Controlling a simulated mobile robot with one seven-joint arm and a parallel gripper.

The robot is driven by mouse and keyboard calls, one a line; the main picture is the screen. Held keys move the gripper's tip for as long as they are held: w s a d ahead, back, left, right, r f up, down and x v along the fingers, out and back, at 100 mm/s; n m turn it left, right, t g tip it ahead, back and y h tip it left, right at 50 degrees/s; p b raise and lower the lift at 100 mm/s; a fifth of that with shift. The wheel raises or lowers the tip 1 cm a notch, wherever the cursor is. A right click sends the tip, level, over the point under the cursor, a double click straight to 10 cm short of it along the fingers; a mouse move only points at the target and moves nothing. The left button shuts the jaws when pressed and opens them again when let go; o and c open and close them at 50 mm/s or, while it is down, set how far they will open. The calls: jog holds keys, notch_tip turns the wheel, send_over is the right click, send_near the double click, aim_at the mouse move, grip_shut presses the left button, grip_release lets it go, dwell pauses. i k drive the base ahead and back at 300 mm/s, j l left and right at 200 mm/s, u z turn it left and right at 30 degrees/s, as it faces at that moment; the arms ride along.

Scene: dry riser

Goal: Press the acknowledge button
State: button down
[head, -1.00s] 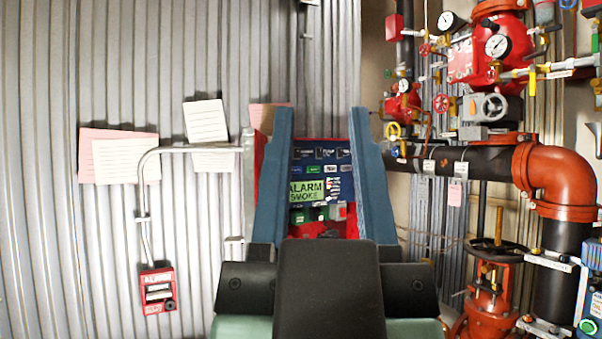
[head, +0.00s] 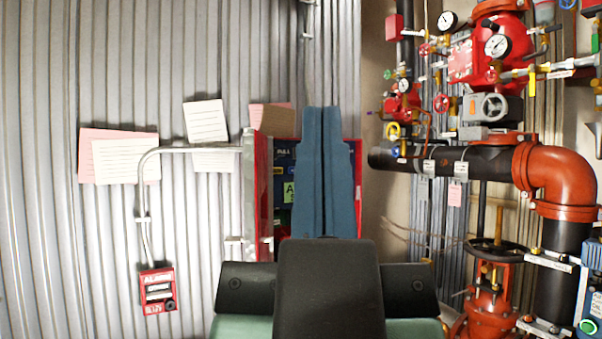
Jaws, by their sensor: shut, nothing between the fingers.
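My gripper (head: 320,112) is shut and empty, its two blue fingers side by side and pointing up in the head view. It stands in front of the red alarm panel (head: 263,190) on the corrugated wall and covers the panel's middle. A strip of the blue panel face (head: 284,160) shows left of the fingers, with part of a green label (head: 289,192). The acknowledge button cannot be made out; most of the panel's face is hidden behind my fingers. I cannot tell whether the fingertips touch anything.
A red alarm pull box (head: 158,291) hangs lower left on a grey conduit (head: 195,148). Paper notes (head: 126,161) are on the wall. At right stand a black pipe with an orange elbow (head: 556,175), gauges (head: 497,46) and a valve handwheel (head: 497,250).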

aim_at(277, 171)
jog(key=i+l+u, duration=0.3)
jog(key=i+l, duration=0.15)
jog(key=i, duration=0.35)
jog(key=i+l+u, duration=0.3)
jog(key=i+l, duration=0.35)
jog(key=i, duration=0.1)
